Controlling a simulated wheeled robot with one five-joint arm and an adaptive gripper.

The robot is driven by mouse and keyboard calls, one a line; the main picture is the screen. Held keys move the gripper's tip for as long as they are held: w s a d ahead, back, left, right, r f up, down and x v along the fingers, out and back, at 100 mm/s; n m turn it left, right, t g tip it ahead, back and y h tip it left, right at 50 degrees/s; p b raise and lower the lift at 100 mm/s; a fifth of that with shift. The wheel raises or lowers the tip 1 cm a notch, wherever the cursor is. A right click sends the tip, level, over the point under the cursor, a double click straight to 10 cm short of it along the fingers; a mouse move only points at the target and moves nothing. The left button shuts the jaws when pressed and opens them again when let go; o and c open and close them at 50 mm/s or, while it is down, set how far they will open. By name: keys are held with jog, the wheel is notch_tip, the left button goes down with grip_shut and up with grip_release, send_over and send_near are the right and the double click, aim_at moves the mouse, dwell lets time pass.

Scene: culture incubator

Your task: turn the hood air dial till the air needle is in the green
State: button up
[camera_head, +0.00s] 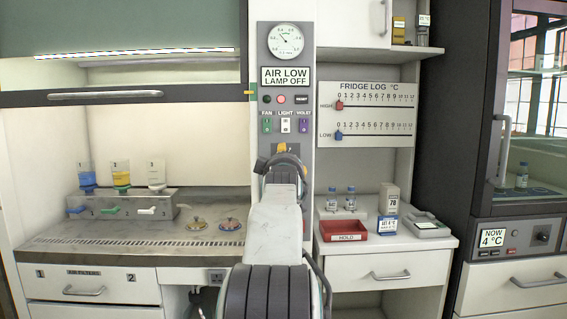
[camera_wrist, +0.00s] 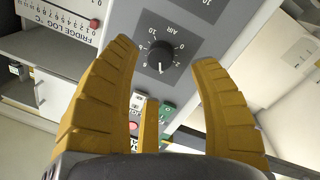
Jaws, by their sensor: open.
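The black air dial (camera_wrist: 160,55) sits on the grey panel in the wrist view, with "AIR" and numbers around it. Its white pointer mark points down in that view. My gripper (camera_wrist: 165,56) is open, with its yellow fingers on either side of the dial in the picture; I cannot tell whether they touch it. In the head view my gripper (camera_head: 283,158) is in front of the lower panel and hides the dial. The round gauge (camera_head: 285,41) is at the panel's top, its needle pointing up-left. I cannot make out a green band.
A sign (camera_head: 286,76) under the gauge reads "AIR LOW LAMP OFF". Below it are small buttons and the fan, light and violet switches (camera_head: 286,125). The hood bench (camera_head: 130,238) is left; a counter with a red tray (camera_head: 344,231) is right.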

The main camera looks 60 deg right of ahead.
jog(key=shift+p+x, duration=0.45)
jog(key=shift+x, duration=1.9)
grip_shut()
